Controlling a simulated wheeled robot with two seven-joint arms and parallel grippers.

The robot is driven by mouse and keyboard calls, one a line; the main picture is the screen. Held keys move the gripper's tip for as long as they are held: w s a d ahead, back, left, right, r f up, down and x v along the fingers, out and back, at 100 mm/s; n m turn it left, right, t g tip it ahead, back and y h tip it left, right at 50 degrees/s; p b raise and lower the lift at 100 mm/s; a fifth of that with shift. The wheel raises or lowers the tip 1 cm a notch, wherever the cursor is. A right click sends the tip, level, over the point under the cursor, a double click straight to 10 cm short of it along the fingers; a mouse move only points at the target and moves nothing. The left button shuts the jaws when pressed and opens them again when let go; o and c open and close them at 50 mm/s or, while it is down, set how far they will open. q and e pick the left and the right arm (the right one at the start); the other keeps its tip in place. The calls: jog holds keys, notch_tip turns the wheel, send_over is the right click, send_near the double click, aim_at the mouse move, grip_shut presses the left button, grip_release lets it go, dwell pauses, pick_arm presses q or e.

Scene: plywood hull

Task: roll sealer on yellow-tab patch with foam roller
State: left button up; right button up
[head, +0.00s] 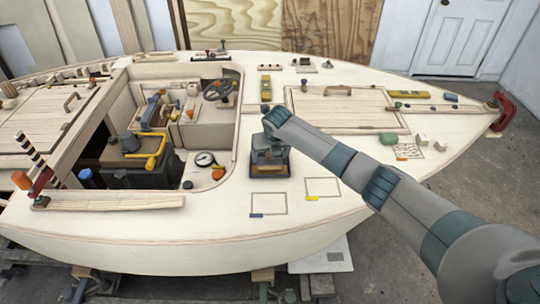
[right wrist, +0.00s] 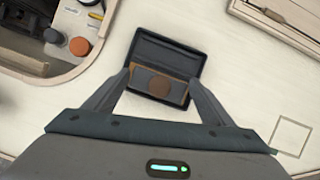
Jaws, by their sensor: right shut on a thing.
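The yellow-tab patch (head: 323,187) is a thin outlined rectangle on the pale deck, with a yellow tab at its lower left corner. My right gripper (head: 268,158) is left of it, over a small dark tray (head: 287,172). In the right wrist view my gripper's fingers (right wrist: 159,90) are shut on a brown thing with a round knob, apparently the foam roller (right wrist: 159,87). It is inside or just above the dark tray (right wrist: 167,45); the fingers and tray walls hide its lower part. My left gripper is not in view.
A blue-tab patch (head: 268,203) lies left of the yellow-tab one. The open cockpit with a gauge (head: 205,159) is left of the tray. A raised hatch (head: 340,108) lies behind. The deck around both patches is clear up to its front edge.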

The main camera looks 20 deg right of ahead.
jog(key=shift+r+p, duration=2.8)
jog(key=shift+r, duration=0.75)
jog(key=shift+c, duration=0.2)
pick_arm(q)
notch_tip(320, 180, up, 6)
